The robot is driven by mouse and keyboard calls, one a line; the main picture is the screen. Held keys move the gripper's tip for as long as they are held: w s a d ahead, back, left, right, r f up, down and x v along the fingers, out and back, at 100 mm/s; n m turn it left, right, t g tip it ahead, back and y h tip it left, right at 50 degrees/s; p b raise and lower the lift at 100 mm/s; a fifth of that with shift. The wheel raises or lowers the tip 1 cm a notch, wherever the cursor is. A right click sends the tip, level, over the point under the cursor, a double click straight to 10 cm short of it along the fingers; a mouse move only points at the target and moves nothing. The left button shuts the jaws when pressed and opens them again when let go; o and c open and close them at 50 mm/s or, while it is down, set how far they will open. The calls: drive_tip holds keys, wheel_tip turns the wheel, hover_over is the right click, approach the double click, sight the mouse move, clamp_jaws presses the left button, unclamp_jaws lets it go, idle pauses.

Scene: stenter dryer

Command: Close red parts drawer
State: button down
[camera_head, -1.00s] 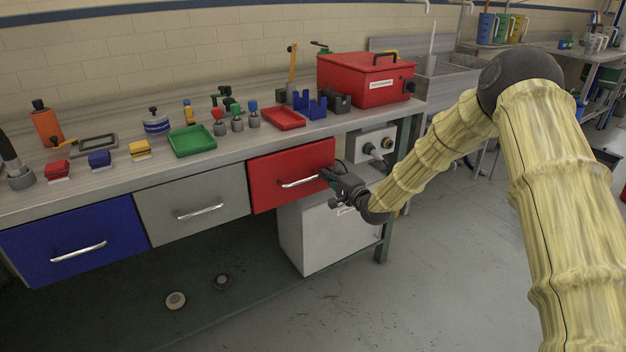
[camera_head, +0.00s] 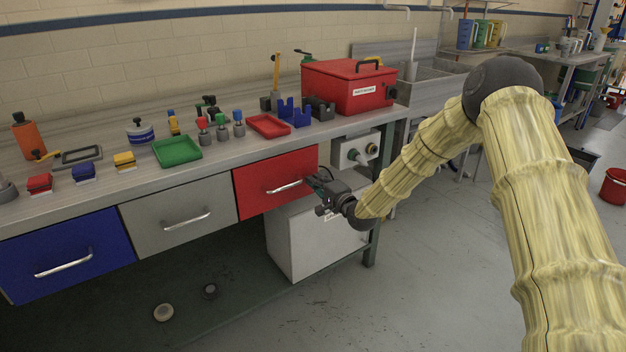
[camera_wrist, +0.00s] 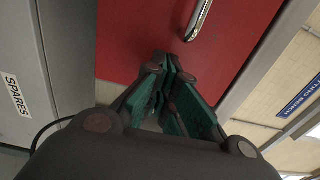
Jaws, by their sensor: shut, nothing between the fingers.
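The red parts drawer (camera_head: 262,185) is the rightmost of three drawers under the bench and has a silver bar handle (camera_head: 285,188). Its front looks about in line with the grey drawer; I cannot tell if a small gap is left. My gripper (camera_head: 318,180) is at the right part of the red front, right of the handle. In the wrist view, the red front (camera_wrist: 150,30) fills the top middle, with the handle (camera_wrist: 198,20) above and right of my gripper (camera_wrist: 165,62). The fingers are together and empty, close to the red front; contact cannot be told.
A grey drawer (camera_head: 165,215) and a blue drawer (camera_head: 40,265) are to the left. A white cabinet (camera_head: 300,250) stands below. The bench top (camera_head: 215,165) holds a green tray (camera_head: 177,151), a red tray (camera_head: 268,125) and a red toolbox (camera_head: 350,88).

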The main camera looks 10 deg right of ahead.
drive_tip(key=v, duration=1.2)
drive_tip(key=s+a+f+n+g+h, duration=0.1)
drive_tip(key=s+a+f+g, duration=0.1)
drive_tip(key=s+f, duration=0.35)
drive_tip(key=s+a+f+n+g, duration=0.1)
drive_tip(key=s+a+f+g, duration=0.15)
drive_tip(key=f, duration=0.55)
drive_tip(key=s+f+n+g+h, duration=0.1)
drive_tip(key=s+f+n+g, duration=0.1)
drive_tip(key=s+f, duration=0.55)
drive_tip(key=s+a+f+n+g+h, duration=0.1)
drive_tip(key=s+f+n+g, duration=0.3)
drive_tip(key=s, duration=0.7)
drive_tip(key=s+f+n+g+h, duration=0.1)
drive_tip(key=s+f, duration=0.6)
drive_tip(key=s, duration=0.2)
drive_tip(key=s+d+f+n+g+h, duration=0.1)
drive_tip(key=s+n+g, duration=0.15)
drive_tip(key=s, duration=0.75)
drive_tip(key=s+d+f+n+g+h, duration=0.1)
drive_tip(key=s+f+n+g+h, duration=0.15)
drive_tip(key=s, duration=0.75)
wheel_tip(320, 180, up, 18)
drive_tip(key=m+p, duration=0.1)
drive_tip(key=p, duration=1.7)
drive_tip(key=shift+d+y, duration=0.3)
drive_tip(key=shift+y, duration=0.05)
